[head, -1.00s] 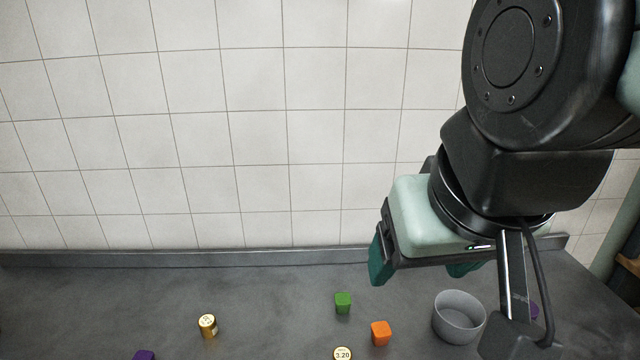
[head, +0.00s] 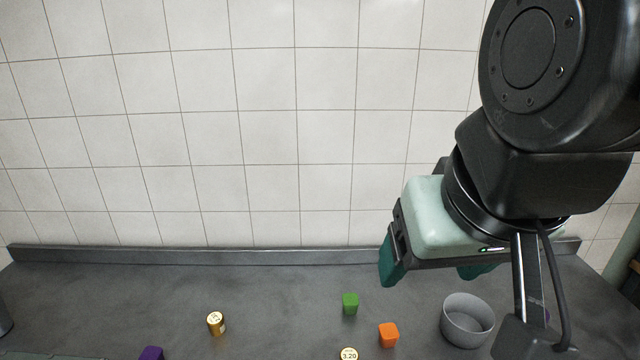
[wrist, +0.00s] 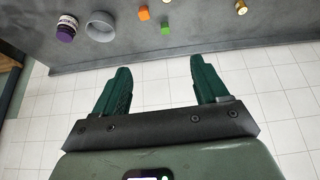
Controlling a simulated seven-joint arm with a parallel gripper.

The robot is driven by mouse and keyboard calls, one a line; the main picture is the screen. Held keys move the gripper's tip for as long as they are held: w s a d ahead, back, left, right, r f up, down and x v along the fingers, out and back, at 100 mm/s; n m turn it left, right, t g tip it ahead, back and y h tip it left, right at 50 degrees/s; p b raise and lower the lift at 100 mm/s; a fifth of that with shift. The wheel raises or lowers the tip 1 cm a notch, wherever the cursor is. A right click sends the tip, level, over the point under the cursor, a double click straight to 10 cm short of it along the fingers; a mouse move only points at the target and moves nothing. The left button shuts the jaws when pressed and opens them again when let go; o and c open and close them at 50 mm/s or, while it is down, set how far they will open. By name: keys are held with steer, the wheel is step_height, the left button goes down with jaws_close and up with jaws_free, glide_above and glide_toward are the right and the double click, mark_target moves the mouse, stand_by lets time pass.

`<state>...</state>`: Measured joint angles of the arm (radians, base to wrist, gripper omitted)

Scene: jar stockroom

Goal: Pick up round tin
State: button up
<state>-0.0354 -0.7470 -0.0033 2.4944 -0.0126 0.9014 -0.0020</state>
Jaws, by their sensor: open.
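A gold cylinder (head: 216,325) with a pale top stands on the left half of the counter; it also shows in the wrist view (wrist: 241,7). A second gold round thing (head: 348,354), its pale lid reading 3.20, is cut off at the bottom edge. I cannot tell which of them is the round tin. My gripper (head: 434,272) is open and empty, high above the back right of the counter, apart from both. In the wrist view its green fingers (wrist: 160,65) are spread, with white tiles between them.
A grey bowl (head: 467,322) stands at the right, with a purple jar (wrist: 67,28) beside it. A green block (head: 350,303) and an orange block (head: 388,335) stand mid-counter. A purple block (head: 151,353) is at front left. The tiled wall (head: 250,130) rises behind.

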steer(key=w+f+n+g+h, duration=0.45)
steer(key=w+f, duration=0.25)
steer(key=f, duration=0.2)
steer(key=n+t+h, duration=0.3)
steer(key=n+h, duration=0.3)
steer(key=n, duration=0.8)
glide_toward(353, 356)
steer(key=s+d+r, duration=0.2)
steer(key=d+r, duration=0.2)
steer(key=r, duration=0.5)
steer(key=a+f+n+t, duration=0.1)
steer(key=f+n, duration=0.1)
steer(key=f, duration=0.2)
steer(key=a+f+n+t, duration=0.1)
steer(key=f+n+t, duration=0.1)
steer(key=f+n, duration=0.1)
steer(key=a+f+n+t, duration=0.1)
steer(key=f+n+t, duration=0.1)
steer(key=f, duration=0.3)
steer(key=shift+s+n+y, duration=0.25)
steer(key=shift+s+n, duration=0.1)
steer(key=shift+n, duration=0.2)
steer(key=x, duration=1.1)
steer(key=shift+w+a, duration=0.1)
steer(key=shift+a, duration=0.15)
steer(key=c, duration=1.1)
